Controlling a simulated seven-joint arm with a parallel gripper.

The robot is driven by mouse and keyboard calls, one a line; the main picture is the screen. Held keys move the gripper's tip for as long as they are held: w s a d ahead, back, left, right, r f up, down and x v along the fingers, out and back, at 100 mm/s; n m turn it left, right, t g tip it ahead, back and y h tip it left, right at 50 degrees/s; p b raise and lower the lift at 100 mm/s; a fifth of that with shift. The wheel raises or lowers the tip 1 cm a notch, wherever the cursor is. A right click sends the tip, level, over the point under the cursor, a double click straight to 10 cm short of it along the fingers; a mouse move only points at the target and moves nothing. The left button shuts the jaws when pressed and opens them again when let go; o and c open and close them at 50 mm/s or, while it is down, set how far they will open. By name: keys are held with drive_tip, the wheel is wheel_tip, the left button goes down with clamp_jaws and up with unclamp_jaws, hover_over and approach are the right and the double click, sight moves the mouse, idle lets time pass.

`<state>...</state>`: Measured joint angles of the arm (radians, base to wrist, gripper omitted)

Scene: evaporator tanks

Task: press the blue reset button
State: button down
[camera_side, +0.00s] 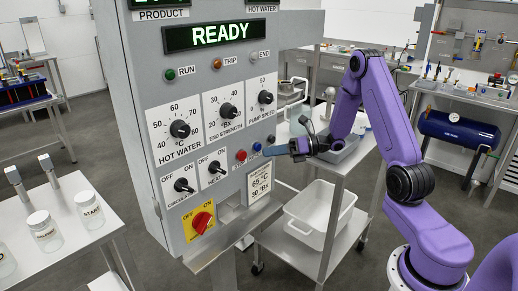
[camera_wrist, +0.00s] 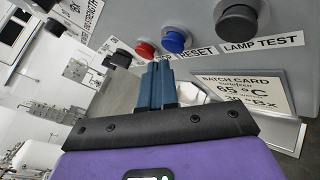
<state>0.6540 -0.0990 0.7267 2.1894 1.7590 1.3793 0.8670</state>
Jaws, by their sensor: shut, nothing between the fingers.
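The blue reset button (camera_side: 257,147) sits on the grey control panel (camera_side: 222,168), between a red button (camera_side: 241,156) and a black lamp test button (camera_side: 271,139). In the wrist view the blue button (camera_wrist: 174,41) stands out above the RESET label, just beyond my fingertips. My gripper (camera_side: 268,153) is shut and empty, its blue fingers pointing at the panel close to the blue button. In the wrist view my gripper (camera_wrist: 160,66) lies slightly below and left of the blue button, toward the red one (camera_wrist: 143,49). I cannot tell whether the tips touch the panel.
The display (camera_side: 219,35) reads READY. A batch card (camera_side: 259,184) is below the buttons, with a red and yellow switch (camera_side: 202,221) lower left. Knobs and toggles fill the panel's left part. A steel cart with a white tub (camera_side: 318,215) stands beneath my arm.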

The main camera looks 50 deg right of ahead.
drive_tip(key=s, duration=0.5)
idle(0.5)
idle(0.4)
drive_tip(key=s+a+r+n+g+y, duration=0.1)
drive_tip(key=s+a+r+n+g, duration=0.1)
drive_tip(key=s+a+n+g, duration=1.3)
drive_tip(key=s+r+n+t+h, duration=0.1)
drive_tip(key=s+n+h, duration=0.5)
drive_tip(key=n, duration=1)
drive_tip(key=s+n+t+h, duration=0.2)
drive_tip(key=s+n+h, duration=0.4)
drive_tip(key=n, duration=1)
drive_tip(key=shift+s+a+r+t, duration=0.15)
drive_tip(key=shift+s+r+t, duration=0.2)
drive_tip(key=shift+s, duration=0.4)
